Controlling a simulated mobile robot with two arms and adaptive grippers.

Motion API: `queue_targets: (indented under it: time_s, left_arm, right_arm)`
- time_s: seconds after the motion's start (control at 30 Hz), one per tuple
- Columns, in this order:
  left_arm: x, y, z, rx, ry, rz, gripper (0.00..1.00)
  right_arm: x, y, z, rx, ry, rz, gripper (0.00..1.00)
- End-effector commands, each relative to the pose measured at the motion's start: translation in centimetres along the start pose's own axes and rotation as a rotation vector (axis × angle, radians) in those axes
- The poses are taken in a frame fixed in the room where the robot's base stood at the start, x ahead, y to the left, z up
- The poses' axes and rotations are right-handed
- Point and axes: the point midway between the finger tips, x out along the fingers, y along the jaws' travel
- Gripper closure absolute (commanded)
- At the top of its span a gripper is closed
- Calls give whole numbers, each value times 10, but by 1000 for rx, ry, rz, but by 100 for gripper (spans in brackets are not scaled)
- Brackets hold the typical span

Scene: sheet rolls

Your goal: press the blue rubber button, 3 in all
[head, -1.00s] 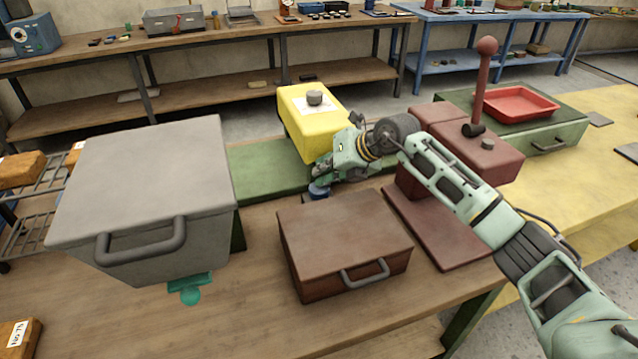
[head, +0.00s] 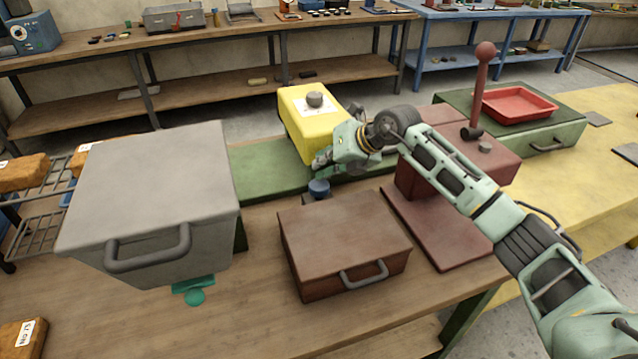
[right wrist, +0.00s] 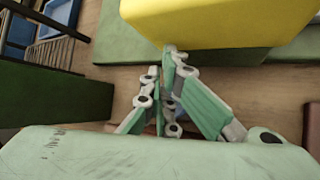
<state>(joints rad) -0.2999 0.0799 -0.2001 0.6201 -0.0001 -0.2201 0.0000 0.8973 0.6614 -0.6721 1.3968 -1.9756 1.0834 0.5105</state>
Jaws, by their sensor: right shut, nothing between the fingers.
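The blue rubber button (head: 319,187) is a small round blue cap on a dark base, on the wooden table behind the brown lidded box (head: 345,235). My right gripper (head: 319,167) is shut and empty, just above and behind the button, with a gap between them in the head view. In the right wrist view the shut fingertips (right wrist: 168,58) show beside the yellow box's edge; I cannot make out the button there.
A yellow box (head: 300,118) with a grey knob stands close behind the right gripper. A grey lidded bin (head: 150,195) stands left. A maroon lever press (head: 440,225) stands right, under my right arm. Bare table (head: 255,290) lies between bin and brown box.

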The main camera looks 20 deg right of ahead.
Motion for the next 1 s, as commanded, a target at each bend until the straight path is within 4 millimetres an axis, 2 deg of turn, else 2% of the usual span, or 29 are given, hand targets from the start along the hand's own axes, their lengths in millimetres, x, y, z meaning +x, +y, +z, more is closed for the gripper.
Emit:
queue_targets:
  time_s: [0.17, 0.6, 1.0]
  left_arm:
    - [-5, 0, 0, 0, 0, 0, 100]
    - [-35, 0, -3, 0, 0, 0, 100]
    - [-35, -1, -3, 0, 0, 0, 100]
  right_arm:
    - [-5, 4, 4, -1, -2, 0, 100]
    - [-35, 25, 26, -1, -1, 1, 100]
    - [-35, 25, 26, 0, -1, 0, 100]
